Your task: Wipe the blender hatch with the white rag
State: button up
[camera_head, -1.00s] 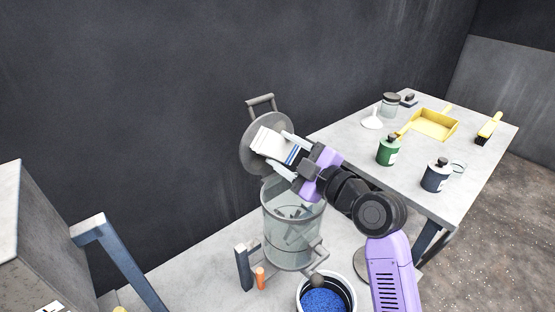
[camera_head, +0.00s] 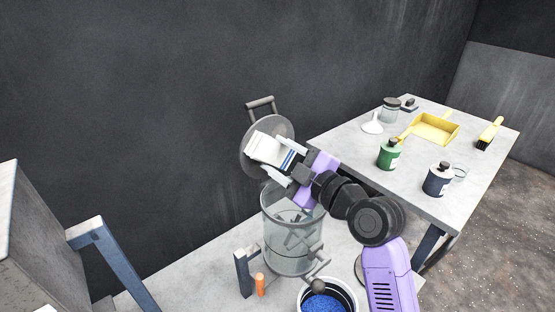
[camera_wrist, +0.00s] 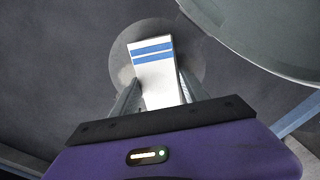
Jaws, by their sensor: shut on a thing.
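The blender hatch (camera_head: 250,157) is a round grey lid with a bar handle, standing open and tilted above the clear blender drum (camera_head: 285,240). My gripper (camera_head: 285,155) is shut on the white rag (camera_head: 264,147), which has blue stripes. The rag lies over the middle of the hatch's inner face and appears to touch it. In the wrist view the rag (camera_wrist: 153,75) sticks out between the fingers, with the grey disc of the hatch (camera_wrist: 192,55) behind it. The rag hides part of the hatch face.
A table (camera_head: 450,200) at the right carries a green bottle (camera_head: 389,155), a dark bottle (camera_head: 437,180), a yellow dustpan (camera_head: 436,128), a brush (camera_head: 490,134), a funnel and a jar. A bucket of blue granules (camera_head: 324,304) stands below the drum. A dark wall rises behind.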

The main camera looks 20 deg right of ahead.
jog(key=shift+w+d+b, duration=0.15)
jog(key=shift+d+b, duration=0.15)
jog(key=shift+d, duration=0.25)
jog(key=shift+w+d+b, duration=0.15)
jog(key=shift+d+b, duration=0.1)
jog(key=shift+d, duration=0.3)
jog(key=shift+s+a, duration=0.2)
jog(key=shift+a, duration=0.6)
jog(key=shift+s+a, duration=0.15)
jog(key=shift+a, duration=0.65)
jog(key=shift+w+d+f+b, duration=0.1)
jog(key=shift+w+d+b, duration=0.1)
jog(key=shift+d+b, duration=0.35)
jog(key=shift+w+d+f+b, duration=0.15)
jog(key=shift+d+b, duration=0.1)
jog(key=shift+d, duration=0.5)
jog(key=shift+w+d+r, duration=0.1)
jog(key=shift+d+r, duration=0.1)
jog(key=shift+d, duration=0.1)
jog(key=b+v, duration=0.1)
jog(key=v, duration=0.5)
